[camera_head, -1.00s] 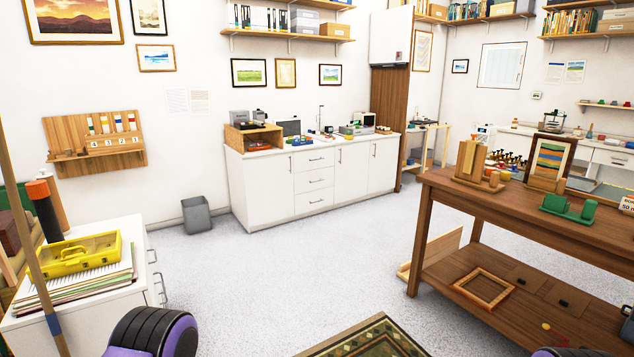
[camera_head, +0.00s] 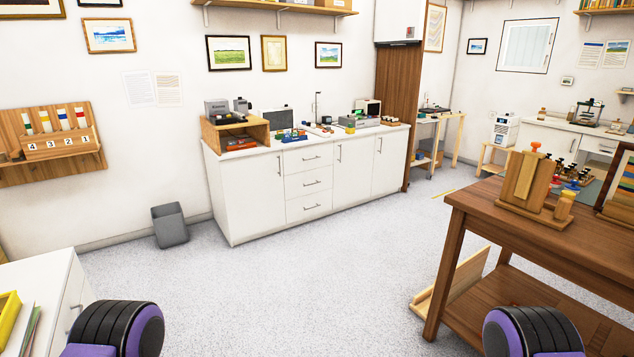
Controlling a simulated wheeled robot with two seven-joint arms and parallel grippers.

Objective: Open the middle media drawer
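A long white cabinet (camera_head: 240,200) stands against the far wall, with a stack of three drawers between its doors. The middle drawer (camera_head: 297,186) of this stack is closed, its front level with the drawers above (camera_head: 297,161) and below (camera_head: 297,208). It has a small dark horizontal bar handle (camera_head: 313,183). I cannot tell from the picture whether this cabinet is the media one. Black and purple parts of my own arms show at the bottom left and bottom right. Neither of my grippers is in view.
Open speckled floor (camera_head: 290,280) lies between me and the cabinet. A grey bin (camera_head: 170,226) stands left of the cabinet. A wooden workbench (camera_head: 540,235) is at the right, with a board (camera_head: 455,285) leaning by its leg. A white cabinet (camera_head: 40,285) is at the lower left.

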